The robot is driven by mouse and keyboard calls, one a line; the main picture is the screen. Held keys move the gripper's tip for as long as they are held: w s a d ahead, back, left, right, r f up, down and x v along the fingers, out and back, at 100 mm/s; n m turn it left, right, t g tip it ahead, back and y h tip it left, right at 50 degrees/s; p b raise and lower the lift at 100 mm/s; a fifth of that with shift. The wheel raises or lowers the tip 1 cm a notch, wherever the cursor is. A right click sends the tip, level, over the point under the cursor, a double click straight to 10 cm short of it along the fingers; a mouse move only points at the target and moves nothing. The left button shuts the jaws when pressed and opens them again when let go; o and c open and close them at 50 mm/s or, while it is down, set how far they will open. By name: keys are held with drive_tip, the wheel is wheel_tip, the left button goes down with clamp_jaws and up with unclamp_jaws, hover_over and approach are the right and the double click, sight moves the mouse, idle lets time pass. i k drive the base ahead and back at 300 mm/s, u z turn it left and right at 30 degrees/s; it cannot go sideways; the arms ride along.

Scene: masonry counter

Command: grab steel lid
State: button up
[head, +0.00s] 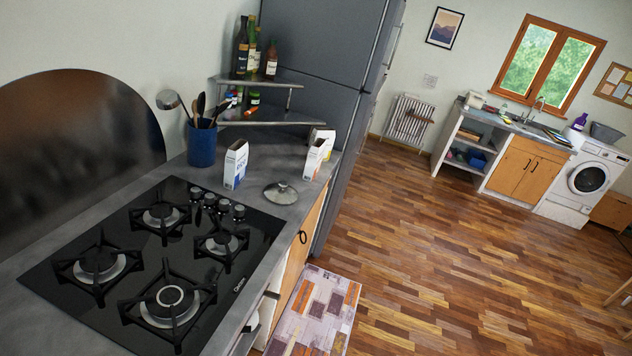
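A steel lid (281,192) with a small knob on top lies on the grey counter (262,208). It sits just beyond the far right corner of the black gas hob (150,262), near the counter's front edge. Nothing covers the lid from this view. My gripper does not show in this frame.
A white carton (236,165) and another carton (315,158) stand near the lid. A blue utensil pot (201,144) and a corner shelf with bottles (248,77) stand behind. A tall grey fridge (330,60) borders the counter. The wooden floor (450,260) at right is open.

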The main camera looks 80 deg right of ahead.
sight(279, 192)
drive_tip(key=z, duration=2.1)
drive_tip(key=k, duration=0.55)
drive_tip(key=z, duration=0.6)
drive_tip(key=i, duration=2.5)
drive_tip(key=u, duration=0.85)
drive_tip(key=k, duration=0.65)
drive_tip(key=z, duration=0.05)
